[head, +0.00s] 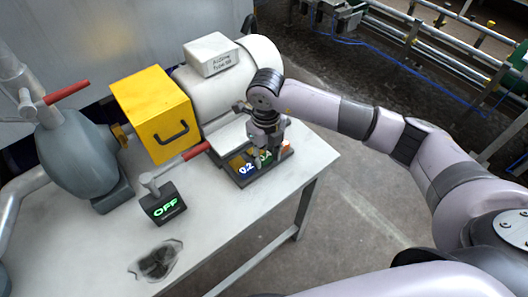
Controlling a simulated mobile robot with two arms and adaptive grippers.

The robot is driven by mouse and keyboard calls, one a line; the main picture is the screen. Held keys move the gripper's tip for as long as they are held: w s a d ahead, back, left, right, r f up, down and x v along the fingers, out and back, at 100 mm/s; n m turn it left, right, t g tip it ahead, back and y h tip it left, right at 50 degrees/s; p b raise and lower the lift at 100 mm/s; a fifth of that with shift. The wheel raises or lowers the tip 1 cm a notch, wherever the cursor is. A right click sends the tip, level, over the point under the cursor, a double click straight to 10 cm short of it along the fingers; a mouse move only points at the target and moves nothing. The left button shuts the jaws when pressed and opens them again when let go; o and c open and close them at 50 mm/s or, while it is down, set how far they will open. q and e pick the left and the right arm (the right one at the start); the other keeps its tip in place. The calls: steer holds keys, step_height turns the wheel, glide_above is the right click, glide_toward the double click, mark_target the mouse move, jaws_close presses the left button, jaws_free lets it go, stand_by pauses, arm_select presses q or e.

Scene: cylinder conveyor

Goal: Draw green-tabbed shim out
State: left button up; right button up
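A dark shim tray (243,183) sits at the right edge of the table, with several coloured tabs in it. The green tab (265,155) shows in the middle of the tray, partly hidden by my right gripper. My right gripper (268,158) points down over the tray, its fingertips right at the green tab. The picture is too small to tell whether the fingers are apart or closed on the tab. Beside the green one are a blue tab marked 0.2 (246,169), a yellow one (237,162) and an orange one (286,146). My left gripper is out of view.
A white machine (215,88) with a label box on top stands behind the tray. A yellow box (152,108) and grey pump (80,155) stand further left.

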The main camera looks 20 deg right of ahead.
mark_target(266, 157)
steer(key=shift+o, duration=1.2)
steer(key=shift+s+d, duration=0.1)
steer(key=shift+s, duration=0.05)
steer(key=shift+o, duration=1)
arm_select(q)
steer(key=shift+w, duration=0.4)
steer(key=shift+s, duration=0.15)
arm_select(e)
steer(key=shift+r, duration=4.05)
